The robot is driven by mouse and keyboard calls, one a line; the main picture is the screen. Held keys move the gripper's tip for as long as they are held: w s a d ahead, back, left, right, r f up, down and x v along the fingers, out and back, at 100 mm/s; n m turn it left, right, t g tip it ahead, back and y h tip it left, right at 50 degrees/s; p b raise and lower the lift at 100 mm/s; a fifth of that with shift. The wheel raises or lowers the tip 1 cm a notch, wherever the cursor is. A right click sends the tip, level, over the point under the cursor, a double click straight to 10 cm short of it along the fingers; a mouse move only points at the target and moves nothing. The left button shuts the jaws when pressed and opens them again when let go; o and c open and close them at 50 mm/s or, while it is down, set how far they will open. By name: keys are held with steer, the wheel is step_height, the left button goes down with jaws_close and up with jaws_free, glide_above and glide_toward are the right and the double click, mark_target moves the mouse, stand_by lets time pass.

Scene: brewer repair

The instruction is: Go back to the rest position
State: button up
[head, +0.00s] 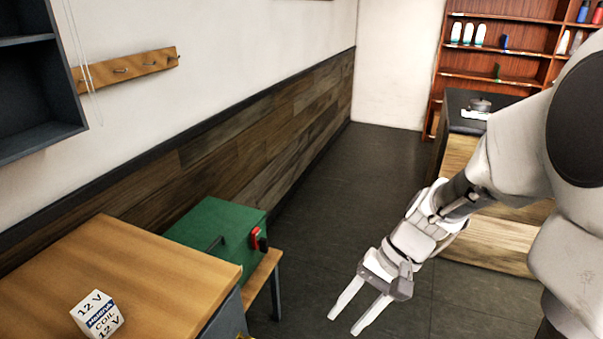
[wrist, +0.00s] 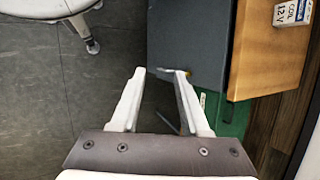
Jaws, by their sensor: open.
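My gripper (head: 345,312) hangs in the air over the dark floor, right of the wooden-topped cabinet (head: 165,275) in the head view. Its two pale fingers are apart with nothing between them. In the wrist view my gripper (wrist: 160,74) shows open and empty, with floor and the dark side of the cabinet (wrist: 190,40) beyond it. A white box marked "12 V COIL" (head: 97,314) stands on the cabinet top at the lower left. It also shows in the wrist view as a white box (wrist: 292,12) at the top right corner.
A green box (head: 215,232) with a red part stands on a low wooden bench (head: 262,280) behind the cabinet. A counter (head: 490,225) stands at the right, partly behind my arm. A red-brown shelf (head: 500,50) is at the back. The floor (head: 335,190) between is clear.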

steer(key=s+d+r+n+t+h+p, duration=0.1)
steer(key=s+d+r+n+t+h, duration=0.1)
steer(key=r, duration=0.6)
steer(key=s+d+r+n+t+h+p, duration=0.2)
steer(key=s+d+r+t+h, duration=0.1)
steer(key=r, duration=0.6)
steer(key=shift+s+d+n+t+h, duration=0.25)
steer(key=shift+s+t+h, duration=0.25)
steer(key=shift+s+t, duration=0.65)
